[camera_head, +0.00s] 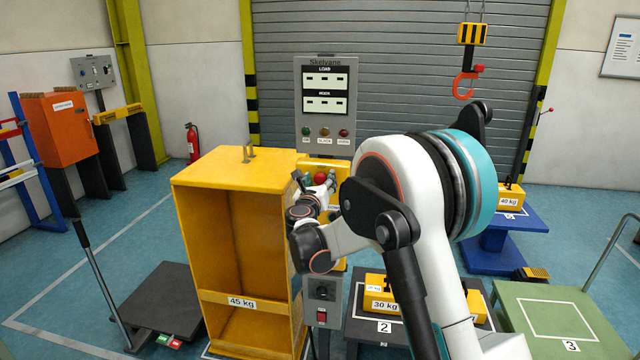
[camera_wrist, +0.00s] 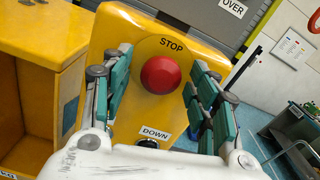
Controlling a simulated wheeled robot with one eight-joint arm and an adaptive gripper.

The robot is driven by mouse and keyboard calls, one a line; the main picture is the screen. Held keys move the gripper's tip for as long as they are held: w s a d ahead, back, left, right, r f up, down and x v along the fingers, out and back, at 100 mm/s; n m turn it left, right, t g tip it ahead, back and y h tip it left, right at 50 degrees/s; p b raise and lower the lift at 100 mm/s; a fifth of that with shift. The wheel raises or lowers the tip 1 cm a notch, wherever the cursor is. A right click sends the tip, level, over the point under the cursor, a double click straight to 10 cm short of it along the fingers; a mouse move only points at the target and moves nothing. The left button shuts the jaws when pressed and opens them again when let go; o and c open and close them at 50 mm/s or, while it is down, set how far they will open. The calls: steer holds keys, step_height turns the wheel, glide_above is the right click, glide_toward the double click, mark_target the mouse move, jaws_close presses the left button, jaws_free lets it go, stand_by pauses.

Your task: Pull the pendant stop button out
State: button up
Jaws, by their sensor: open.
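The yellow pendant (camera_wrist: 180,45) fills the middle of the wrist view. Its red stop button (camera_wrist: 160,74) sits under a STOP label. A dark button with a DOWN label (camera_wrist: 155,133) is lower on the pendant, partly hidden by my gripper's body. My gripper (camera_wrist: 160,77) is open, with one teal-padded finger on each side of the red button and gaps on both sides. I cannot tell how deep the fingertips reach. In the head view the red button (camera_head: 320,178) shows small beside my gripper (camera_head: 318,184), and my arm hides much of the pendant.
A yellow 45 kg cabinet (camera_head: 215,180) stands just left of my gripper. A grey display panel (camera_head: 326,104) rises behind the pendant. A small grey switch box (camera_head: 322,290) is below. A red hook (camera_head: 465,84) hangs at the upper right.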

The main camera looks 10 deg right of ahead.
steer(key=shift+w+d, duration=0.1)
steer(key=shift+w, duration=0.2)
steer(key=shift+c, duration=0.5)
jaws_close()
steer(key=shift+s+a, duration=0.25)
steer(key=shift+s, duration=0.45)
steer(key=shift+o, duration=0.5)
jaws_free()
steer(key=shift+s, duration=0.1)
steer(key=v, duration=1.2)
